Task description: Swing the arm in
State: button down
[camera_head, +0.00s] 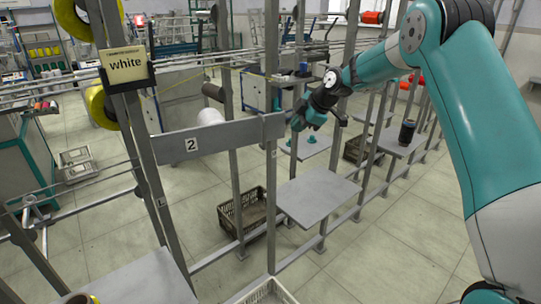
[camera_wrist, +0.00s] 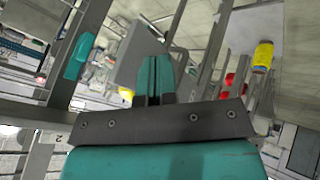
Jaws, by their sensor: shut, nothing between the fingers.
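My teal arm reaches from the right of the head view towards the frame in the middle. My gripper (camera_head: 299,120) is beside the right end of the grey plate marked 2 (camera_head: 218,138). In the wrist view my gripper (camera_wrist: 153,75) has its two teal fingers together, with nothing between them. A white bobbin (camera_head: 209,117) shows behind the top edge of the plate, partly hidden. A card reading "white" (camera_head: 126,64) is on the left post.
Yellow bobbins (camera_head: 99,106) hang by the left post. A grey shelf (camera_head: 317,194) lies below my gripper. A black bobbin (camera_head: 407,132) stands on a shelf to the right. A crate (camera_head: 247,216) is on the floor. The wrist view shows a yellow bobbin (camera_wrist: 263,56). Posts stand close around my gripper.

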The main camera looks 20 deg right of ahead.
aim_at(280, 125)
jog(key=w+d+b+v, duration=0.1)
jog(key=b+v, duration=0.1)
jog(key=v, duration=0.7)
jog(key=s+a+f+m+t+y+b, duration=0.1)
jog(key=s+a+f+m+t+y, duration=0.1)
jog(key=a+f+t+y, duration=0.5)
jog(key=s+d+f+m+t+h+b, duration=0.15)
jog(key=s+m+t+h, duration=0.35)
jog(key=m+h, duration=0.6)
jog(key=w+p, duration=0.4)
jog(key=p, duration=0.2)
jog(key=w+a+m+y+p, duration=0.1)
jog(key=w+p, duration=0.3)
jog(key=p, duration=0.2)
jog(key=w+m+p, duration=0.1)
jog(key=w+p, duration=0.3)
jog(key=p, duration=0.2)
jog(key=shift+w+a+f+y, duration=0.25)
jog(key=shift+w+y, duration=0.1)
jog(key=shift+y, duration=0.05)
jog(key=shift+w+f+p, duration=0.3)
jog(key=shift+w+p, duration=0.25)
jog(key=shift+w, duration=0.25)
